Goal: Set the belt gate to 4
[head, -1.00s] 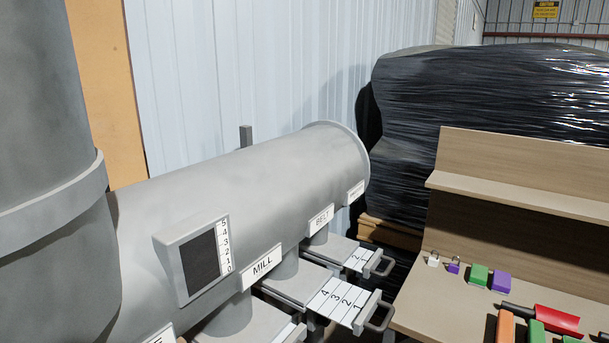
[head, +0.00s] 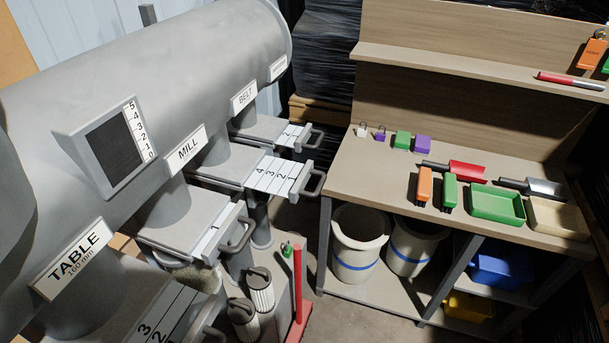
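The BELT label (head: 244,97) is on the side of the grey drum (head: 190,60). Counting the gates in the order of the labels, the belt gate is the third, a white slide (head: 272,174) with a grey handle (head: 313,182). It sticks out of its grey housing (head: 222,168). The numbers 4, 3, 2 and 1 all show on it, with 4 closest to the housing and 1 by the handle. Neither of my grippers shows.
The MILL gate handle (head: 240,237) is nearer and the far gate handle (head: 314,139) lies just behind. A bench (head: 345,190) with brushes, scoops and trays stands right. A red post (head: 297,285) and filter cylinders (head: 261,292) stand below the gates.

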